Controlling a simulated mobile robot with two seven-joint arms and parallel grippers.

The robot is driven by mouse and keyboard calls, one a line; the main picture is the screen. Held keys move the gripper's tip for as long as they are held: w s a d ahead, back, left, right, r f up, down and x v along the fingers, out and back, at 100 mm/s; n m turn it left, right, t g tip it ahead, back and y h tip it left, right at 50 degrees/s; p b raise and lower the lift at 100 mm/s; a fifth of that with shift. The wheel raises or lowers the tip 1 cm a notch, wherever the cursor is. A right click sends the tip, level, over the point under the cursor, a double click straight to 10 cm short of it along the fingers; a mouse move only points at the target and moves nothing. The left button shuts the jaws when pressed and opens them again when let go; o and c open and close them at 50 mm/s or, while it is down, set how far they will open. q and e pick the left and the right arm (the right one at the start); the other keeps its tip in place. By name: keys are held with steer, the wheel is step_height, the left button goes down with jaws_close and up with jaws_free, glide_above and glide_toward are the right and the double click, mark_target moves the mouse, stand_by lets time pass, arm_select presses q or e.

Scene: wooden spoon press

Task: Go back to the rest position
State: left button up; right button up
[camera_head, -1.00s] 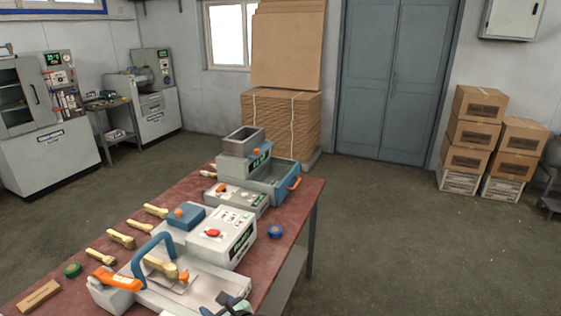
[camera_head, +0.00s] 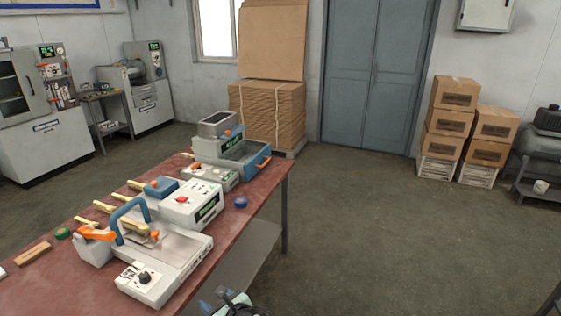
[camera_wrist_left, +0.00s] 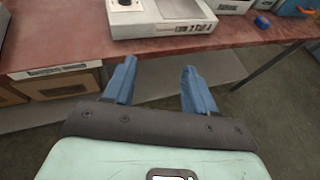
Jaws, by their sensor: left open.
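My left gripper (camera_head: 225,302) shows at the bottom edge of the head view, off the front side of the red-topped table (camera_head: 243,225). In the left wrist view its two blue fingers (camera_wrist_left: 158,84) are spread apart with nothing between them. The press (camera_head: 160,262), with a blue handle and an orange lever, stands on the table and is apart from the gripper. Its base also shows at the top of the left wrist view (camera_wrist_left: 160,25). Wooden spoons (camera_head: 95,222) lie along the far side of the table. My right gripper is in neither view.
A grey machine with a blue tray (camera_head: 245,160) stands at the table's far end. A blue tape roll (camera_head: 241,202) lies near the table's edge. Boxes sit on a shelf under the table (camera_wrist_left: 55,84). The floor right of the table (camera_head: 390,230) is clear up to the stacked cartons (camera_head: 450,120).

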arm_select(q)
steer(key=s+a+f+n+g+h, duration=0.1)
steer(key=s+f+n+g+h, duration=0.1)
steer(key=s+f+g, duration=0.5)
steer(key=s+a+f+n+h, duration=0.2)
steer(key=s+f+n, duration=0.15)
steer(key=f, duration=0.85)
steer(key=s+d+f+n+g+h, duration=0.1)
steer(key=s+d+f+n+h, duration=0.1)
steer(key=s+f+n, duration=0.3)
steer(key=s+d+f+n+g+h, duration=0.1)
steer(key=s+d+f+n+h, duration=0.2)
steer(key=s+n, duration=0.9)
steer(key=s+d+f+n+g+h, duration=0.1)
steer(key=s+d+f+n+h, duration=0.1)
steer(key=s+f+n+h, duration=0.2)
steer(key=s+f+n, duration=0.2)
steer(key=s+n, duration=0.2)
steer(key=s, duration=0.1)
steer(key=shift+d+f, duration=0.2)
steer(key=shift+f, duration=0.1)
